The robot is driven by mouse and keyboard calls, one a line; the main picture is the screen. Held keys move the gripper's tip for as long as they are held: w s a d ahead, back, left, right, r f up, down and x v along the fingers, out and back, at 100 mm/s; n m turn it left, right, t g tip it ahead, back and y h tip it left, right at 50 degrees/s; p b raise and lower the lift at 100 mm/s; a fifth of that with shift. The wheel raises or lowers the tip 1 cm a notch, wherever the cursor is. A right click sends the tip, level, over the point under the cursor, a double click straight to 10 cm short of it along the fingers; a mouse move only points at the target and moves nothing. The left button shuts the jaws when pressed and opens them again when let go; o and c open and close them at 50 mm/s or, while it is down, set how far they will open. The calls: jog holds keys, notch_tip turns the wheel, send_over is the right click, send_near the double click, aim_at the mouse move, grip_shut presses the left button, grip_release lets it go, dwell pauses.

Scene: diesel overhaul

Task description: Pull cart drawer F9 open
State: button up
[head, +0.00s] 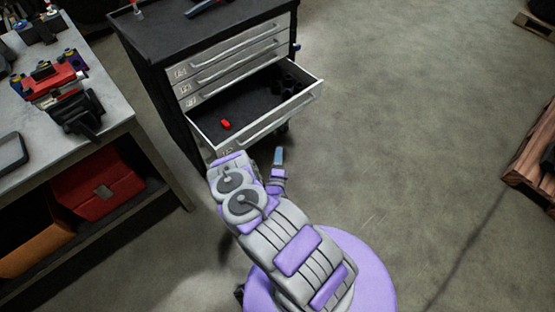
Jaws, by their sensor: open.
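The dark tool cart (150,45) stands at the top centre with a stack of light grey drawer fronts. One drawer (262,124) is pulled out; its dark floor shows a red piece (225,125) and several black cup-like pieces (287,84). The drawers above it are shut. The labels are too small to read, so I cannot tell which is F9. My gripper (278,158) is open, low in front of the cart below the open drawer; one finger shows, the rest is hidden.
A workbench (125,105) with parts on top and a red box (95,188) beneath stands at the left. A wooden pallet (530,160) lies at the right edge. The floor between the cart and the pallet is clear.

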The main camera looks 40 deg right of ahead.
jog(key=shift+s+a, duration=0.25)
jog(key=shift+s, duration=0.1)
dwell(0.6)
